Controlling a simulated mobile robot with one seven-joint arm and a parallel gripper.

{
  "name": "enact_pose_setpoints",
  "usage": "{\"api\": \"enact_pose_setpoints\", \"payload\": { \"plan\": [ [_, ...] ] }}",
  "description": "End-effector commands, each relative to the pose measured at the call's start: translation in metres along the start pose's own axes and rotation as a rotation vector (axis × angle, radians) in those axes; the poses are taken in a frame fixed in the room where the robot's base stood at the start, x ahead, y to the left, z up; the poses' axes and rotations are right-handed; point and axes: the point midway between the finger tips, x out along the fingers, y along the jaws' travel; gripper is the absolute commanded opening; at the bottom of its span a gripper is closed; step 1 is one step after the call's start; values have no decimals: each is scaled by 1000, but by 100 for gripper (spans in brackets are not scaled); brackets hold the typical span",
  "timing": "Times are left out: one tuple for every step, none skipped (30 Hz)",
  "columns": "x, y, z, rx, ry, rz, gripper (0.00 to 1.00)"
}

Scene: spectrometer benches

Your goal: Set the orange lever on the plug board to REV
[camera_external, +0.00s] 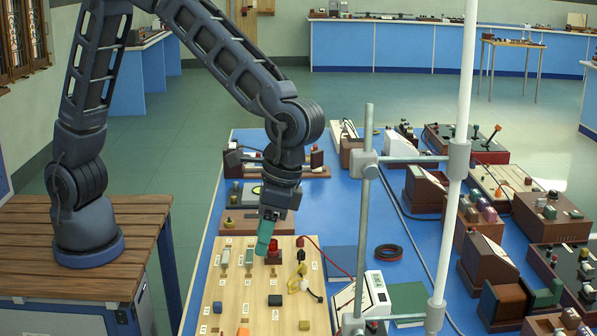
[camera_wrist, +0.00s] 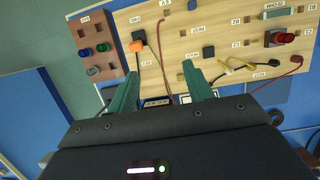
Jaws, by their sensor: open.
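The plug board (camera_external: 240,300) is a pale wooden panel on the blue bench; it also fills the upper wrist view (camera_wrist: 210,25). The orange lever (camera_wrist: 137,46) shows on the board's left part in the wrist view, beside a black piece; its label is too small to read surely. An orange piece (camera_external: 243,331), likely the same lever, shows at the bottom edge of the external view. My gripper (camera_external: 264,238) points down near the board's far end, by the red lamp (camera_external: 273,254). In the wrist view its teal fingers (camera_wrist: 159,70) are apart and empty, with the lever beyond the left finger.
A red cable (camera_external: 333,260) and yellow leads (camera_external: 298,283) lie on the board's right side. A grey stand post (camera_external: 362,220) and a white pole (camera_external: 455,190) rise to the right. A brown block with knobs (camera_wrist: 92,48) sits left of the lever.

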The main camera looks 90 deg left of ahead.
Motion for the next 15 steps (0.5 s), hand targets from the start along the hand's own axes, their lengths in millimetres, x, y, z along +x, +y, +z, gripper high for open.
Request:
{"api": "enact_pose_setpoints", "payload": {
  "plan": [
    [13,14,-5,2,-24,-7,51],
    [19,20,-8,1,-35,-10,51],
    [27,29,-11,-2,-50,-13,51],
    [33,35,-13,-3,-60,-16,51],
    [38,41,-14,-4,-69,-18,51],
    [45,48,-16,-5,-81,-21,51],
    [48,52,-17,-7,-88,-22,51],
    [52,56,-18,-8,-94,-24,51],
    [56,60,-20,-10,-102,-26,51],
    [59,62,-20,-11,-106,-27,51],
    [61,64,-20,-11,-110,-28,51],
    [63,66,-21,-11,-113,-30,51],
    [64,67,-21,-12,-115,-30,51],
    [66,68,-21,-12,-116,-31,51],
    [68,68,-21,-12,-117,-31,51]
  ]
}}
